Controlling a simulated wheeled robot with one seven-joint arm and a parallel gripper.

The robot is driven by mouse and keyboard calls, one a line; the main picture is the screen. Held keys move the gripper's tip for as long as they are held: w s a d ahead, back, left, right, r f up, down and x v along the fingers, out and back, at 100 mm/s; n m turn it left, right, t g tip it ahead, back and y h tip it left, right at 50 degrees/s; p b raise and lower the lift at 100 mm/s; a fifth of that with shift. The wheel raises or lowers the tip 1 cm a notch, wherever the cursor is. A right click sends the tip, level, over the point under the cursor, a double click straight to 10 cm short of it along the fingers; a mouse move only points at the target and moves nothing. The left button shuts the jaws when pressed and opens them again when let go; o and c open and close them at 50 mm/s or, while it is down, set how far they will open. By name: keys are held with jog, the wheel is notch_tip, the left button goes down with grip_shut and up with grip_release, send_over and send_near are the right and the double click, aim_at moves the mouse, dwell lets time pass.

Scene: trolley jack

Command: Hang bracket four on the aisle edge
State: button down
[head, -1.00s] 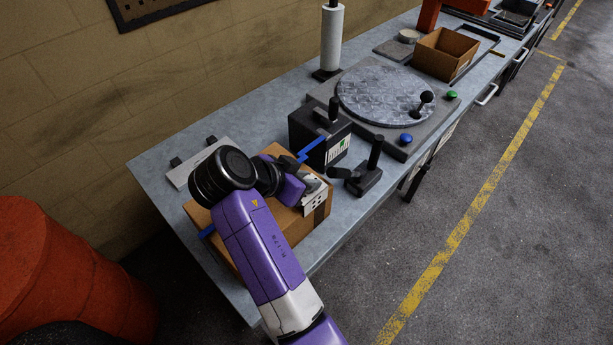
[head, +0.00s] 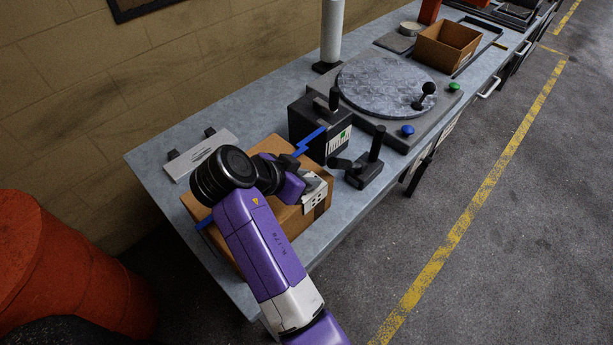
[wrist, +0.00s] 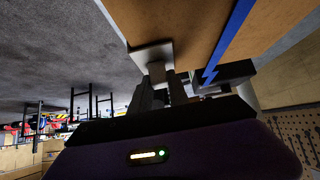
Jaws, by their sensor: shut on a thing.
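My gripper (wrist: 162,88) is shut on a small pale metal bracket (wrist: 150,55). In the head view the bracket (head: 315,192) shows as a light plate with dark holes, at the right, aisle-side end of a brown cardboard box (head: 262,148). In the wrist view the plate overlaps the edge of the box. I cannot tell whether it touches the box. No number is readable on it. My wrist hides much of the box top. A blue strap (wrist: 232,30) runs across the box.
A black boxy device (head: 307,122) and a black lever stand (head: 366,172) are close beyond the box. A grey turntable (head: 385,82) lies farther along the bench. A white plate (head: 200,150) is behind my wrist. The aisle floor (head: 440,200) is clear.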

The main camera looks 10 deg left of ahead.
jog(key=shift+f, duration=0.15)
jog(key=c, duration=1.2)
grip_release()
jog(key=shift+o, duration=0.2)
jog(key=shift+b+v, duration=0.8)
jog(key=shift+v, duration=3.15)
